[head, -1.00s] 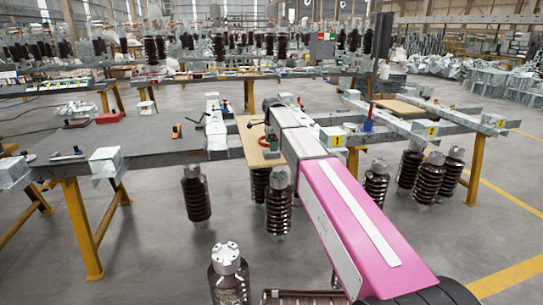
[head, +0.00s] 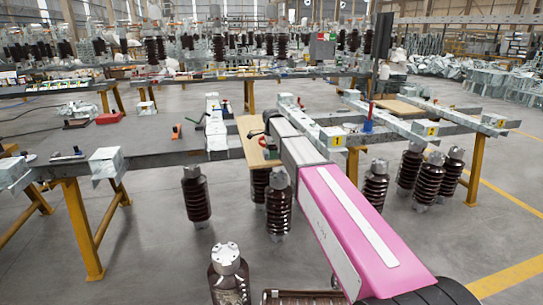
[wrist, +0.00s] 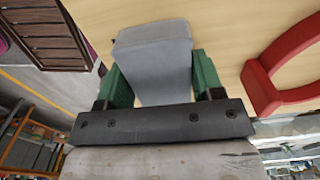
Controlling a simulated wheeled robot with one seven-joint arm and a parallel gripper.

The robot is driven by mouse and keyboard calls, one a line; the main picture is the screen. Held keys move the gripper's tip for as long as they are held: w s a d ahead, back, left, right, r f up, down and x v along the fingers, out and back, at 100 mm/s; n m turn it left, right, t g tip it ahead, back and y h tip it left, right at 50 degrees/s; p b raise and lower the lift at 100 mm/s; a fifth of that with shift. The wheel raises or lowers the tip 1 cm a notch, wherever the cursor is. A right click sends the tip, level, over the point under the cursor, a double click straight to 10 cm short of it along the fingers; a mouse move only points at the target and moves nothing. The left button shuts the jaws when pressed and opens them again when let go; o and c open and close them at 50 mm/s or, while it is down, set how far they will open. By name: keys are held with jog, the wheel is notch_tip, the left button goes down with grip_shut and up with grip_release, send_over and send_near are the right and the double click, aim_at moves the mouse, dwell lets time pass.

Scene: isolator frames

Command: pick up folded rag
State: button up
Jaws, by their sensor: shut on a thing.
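The folded rag (wrist: 153,58) is a grey, flat-sided block in the wrist view, lying against a pale wooden surface. My gripper (wrist: 158,75) has its two green fingers on either side of the rag, shut on it. The rag's near end is hidden by the dark gripper body. I cannot tell whether the rag still touches the wood. In the head view my arm's far end is over the wooden board, and the rag cannot be made out there.
A red ring-shaped handle (wrist: 262,88) lies close to the right of my gripper. The wooden board (head: 248,128) sits among grey metal beams with yellow legs (head: 82,228). Brown ribbed insulators (head: 197,196) stand below and around the beams.

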jog(key=shift+r, duration=0.6)
notch_tip(320, 180, up, 3)
jog(key=shift+f, duration=0.1)
jog(key=s+a+r, duration=0.6)
jog(key=a+r, duration=0.1)
jog(key=a, duration=0.3)
jog(key=shift+s, duration=0.1)
